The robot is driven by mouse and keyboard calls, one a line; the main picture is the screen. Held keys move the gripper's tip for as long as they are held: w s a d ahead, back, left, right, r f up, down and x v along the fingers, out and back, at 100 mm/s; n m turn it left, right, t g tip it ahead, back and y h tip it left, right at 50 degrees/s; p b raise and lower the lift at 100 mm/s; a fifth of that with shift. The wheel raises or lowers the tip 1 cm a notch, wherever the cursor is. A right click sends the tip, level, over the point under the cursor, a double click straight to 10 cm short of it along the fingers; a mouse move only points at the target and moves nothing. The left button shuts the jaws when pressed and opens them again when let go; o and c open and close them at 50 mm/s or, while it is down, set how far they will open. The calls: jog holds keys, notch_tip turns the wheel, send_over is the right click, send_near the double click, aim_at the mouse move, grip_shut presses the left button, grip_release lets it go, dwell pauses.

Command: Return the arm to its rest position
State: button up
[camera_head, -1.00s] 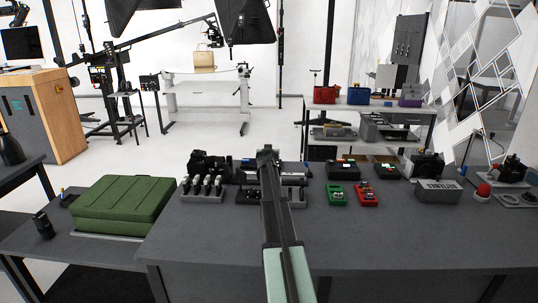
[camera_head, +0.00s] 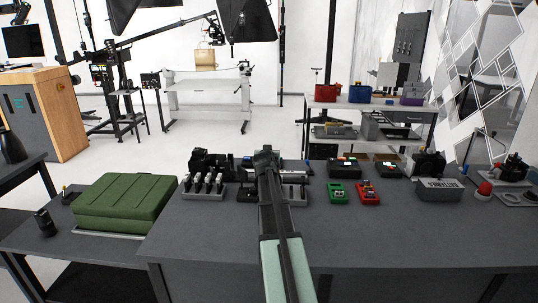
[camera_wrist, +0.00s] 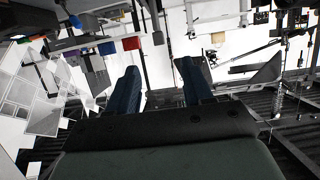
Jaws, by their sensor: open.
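My arm reaches forward from the bottom middle of the head view, over the dark grey table (camera_head: 400,235). Its far end (camera_head: 265,156) is near the table's back row of devices. In the wrist view my gripper (camera_wrist: 157,78) has two dark blue fingers standing well apart. Nothing is between them but the room behind. In the head view the fingers cannot be made out, and the arm hides part of the devices behind it.
A green case (camera_head: 125,203) lies at the left. A green box (camera_head: 337,194) and a red box (camera_head: 367,193) sit right of the arm. A grey labelled box (camera_head: 439,190) and a red button (camera_head: 485,189) are further right. The table's front middle is clear.

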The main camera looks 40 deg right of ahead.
jog(key=shift+s+a+r, duration=0.2)
jog(key=shift+s+a, duration=0.1)
jog(key=shift+a, duration=0.05)
dwell(0.3)
